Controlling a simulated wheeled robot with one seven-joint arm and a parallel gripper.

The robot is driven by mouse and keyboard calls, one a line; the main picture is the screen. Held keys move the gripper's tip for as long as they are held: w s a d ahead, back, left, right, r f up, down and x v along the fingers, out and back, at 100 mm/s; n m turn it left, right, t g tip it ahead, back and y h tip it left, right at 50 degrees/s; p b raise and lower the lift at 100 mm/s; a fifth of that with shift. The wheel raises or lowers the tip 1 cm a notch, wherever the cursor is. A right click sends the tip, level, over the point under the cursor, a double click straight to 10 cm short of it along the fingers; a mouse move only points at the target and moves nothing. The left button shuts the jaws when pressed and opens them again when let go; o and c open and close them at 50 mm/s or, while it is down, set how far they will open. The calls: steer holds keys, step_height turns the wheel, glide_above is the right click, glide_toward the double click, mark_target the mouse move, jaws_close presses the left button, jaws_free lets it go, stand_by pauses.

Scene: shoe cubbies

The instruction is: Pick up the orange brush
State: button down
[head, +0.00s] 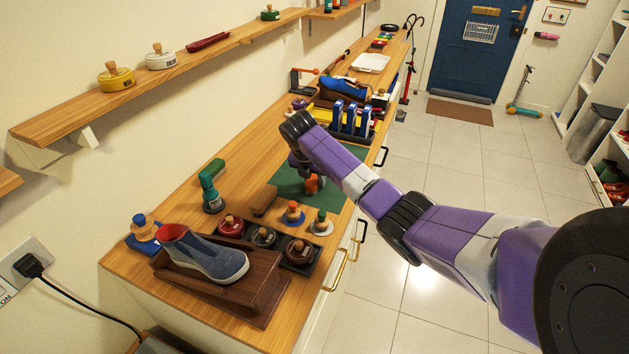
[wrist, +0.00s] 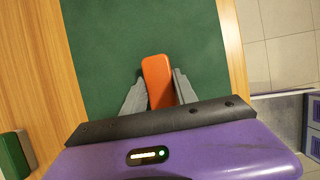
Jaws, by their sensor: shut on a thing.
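The orange brush (wrist: 157,78) lies between the two grey fingers of my gripper (wrist: 160,90) in the wrist view, above the green mat (wrist: 100,45). My gripper is shut on the brush. In the head view the orange brush (head: 312,183) shows as a small orange patch below my arm, over the green mat (head: 290,182). Most of my gripper is hidden behind my own wrist there. I cannot tell whether the brush touches the mat.
Round tins (head: 231,225), small daubers (head: 293,213) and a blue shoe (head: 205,257) on a wooden stand are nearer. A blue-handled rack (head: 351,120) stands beyond the mat.

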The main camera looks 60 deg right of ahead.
mark_target(315, 177)
step_height(315, 177, up, 20)
stand_by(0.5)
